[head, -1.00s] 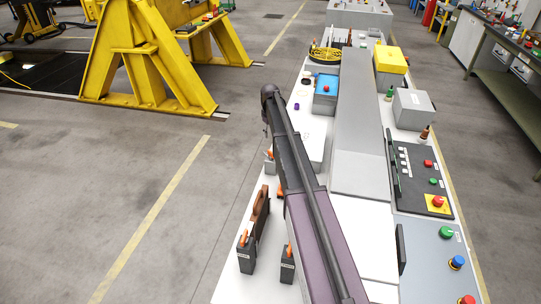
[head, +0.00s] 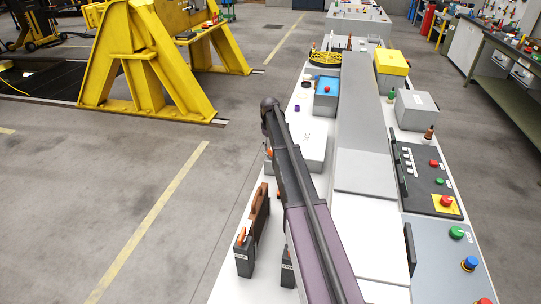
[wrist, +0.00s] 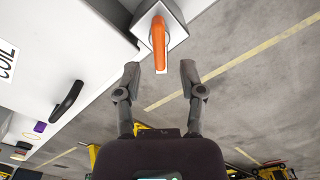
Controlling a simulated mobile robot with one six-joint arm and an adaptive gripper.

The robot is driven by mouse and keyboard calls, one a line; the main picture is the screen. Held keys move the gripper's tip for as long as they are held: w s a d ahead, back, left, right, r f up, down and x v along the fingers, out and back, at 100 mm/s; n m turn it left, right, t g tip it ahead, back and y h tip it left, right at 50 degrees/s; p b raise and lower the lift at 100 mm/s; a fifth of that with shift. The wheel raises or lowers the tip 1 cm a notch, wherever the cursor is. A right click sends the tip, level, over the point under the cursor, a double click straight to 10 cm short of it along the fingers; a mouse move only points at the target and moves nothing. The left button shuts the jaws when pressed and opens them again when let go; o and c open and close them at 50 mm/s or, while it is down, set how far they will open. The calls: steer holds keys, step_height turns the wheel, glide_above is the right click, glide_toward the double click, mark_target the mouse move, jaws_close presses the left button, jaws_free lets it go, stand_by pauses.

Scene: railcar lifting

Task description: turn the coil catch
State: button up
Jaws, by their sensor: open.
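In the wrist view, an orange catch handle (wrist: 158,42) stands out from a grey block at the edge of a white surface. A "COIL" label (wrist: 7,62) lies on that surface to the left. My gripper (wrist: 160,72) is open, with one finger on each side of the handle's lower end. The fingertips look apart from the handle. In the head view, an orange-topped catch (head: 269,152) shows partly behind my arm at the bench's left edge. My fingers are hidden there.
In the head view, another orange-handled catch (head: 241,238) stands nearer on the bench's left edge, beside a brown upright piece (head: 259,211). A black handle (wrist: 68,101) is left of my gripper in the wrist view.

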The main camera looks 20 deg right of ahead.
mark_target(270, 150)
steer(key=shift+f+b, duration=1.3)
steer(key=shift+f, duration=0.3)
steer(key=shift+c, duration=0.2)
